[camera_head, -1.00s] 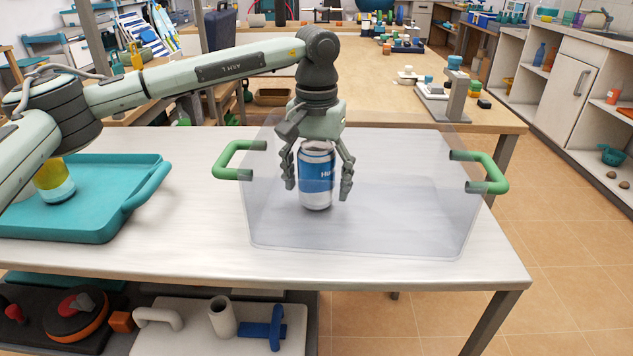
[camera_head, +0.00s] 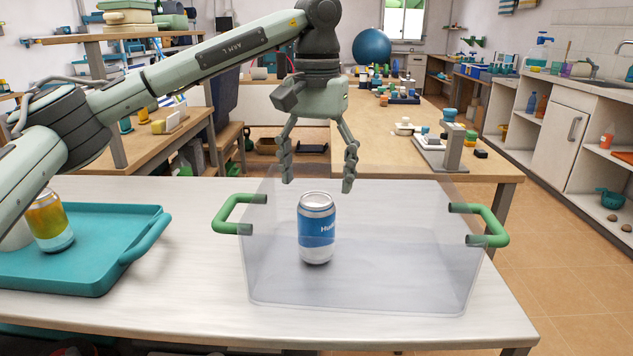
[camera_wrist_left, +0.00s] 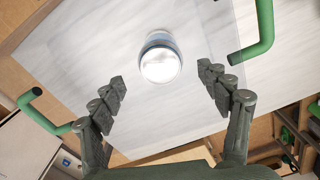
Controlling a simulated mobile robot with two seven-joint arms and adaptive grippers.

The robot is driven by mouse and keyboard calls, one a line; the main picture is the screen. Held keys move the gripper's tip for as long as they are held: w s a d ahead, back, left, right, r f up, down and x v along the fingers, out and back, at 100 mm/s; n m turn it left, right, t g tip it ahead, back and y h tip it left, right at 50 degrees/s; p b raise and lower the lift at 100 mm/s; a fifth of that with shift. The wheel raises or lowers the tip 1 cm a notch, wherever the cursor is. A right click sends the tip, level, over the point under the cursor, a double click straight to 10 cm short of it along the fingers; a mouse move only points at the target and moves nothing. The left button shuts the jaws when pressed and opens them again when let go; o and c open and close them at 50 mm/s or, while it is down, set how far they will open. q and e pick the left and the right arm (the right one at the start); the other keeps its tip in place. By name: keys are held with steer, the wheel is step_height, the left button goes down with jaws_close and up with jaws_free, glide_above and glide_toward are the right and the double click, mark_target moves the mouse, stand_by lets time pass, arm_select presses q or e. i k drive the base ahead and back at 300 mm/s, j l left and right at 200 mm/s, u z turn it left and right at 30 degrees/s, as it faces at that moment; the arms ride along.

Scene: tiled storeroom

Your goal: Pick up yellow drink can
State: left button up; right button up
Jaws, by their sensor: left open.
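My left gripper (camera_head: 318,183) is open and empty above the clear box (camera_head: 400,265) with green handles. A blue and white can (camera_head: 317,230) stands upright inside that box, below and apart from the fingers. In the left wrist view this can (camera_wrist_left: 160,58) shows from above, between the spread fingers (camera_wrist_left: 163,85). My right gripper is not in view.
A white rounded object (camera_head: 14,236) is beside the yellow can, partly hidden by my arm. The white table (camera_head: 190,300) is bare between tray and box. A wooden table (camera_head: 390,160) with several small items stands behind.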

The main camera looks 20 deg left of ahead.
mark_target(46, 219)
steer(key=k, duration=1)
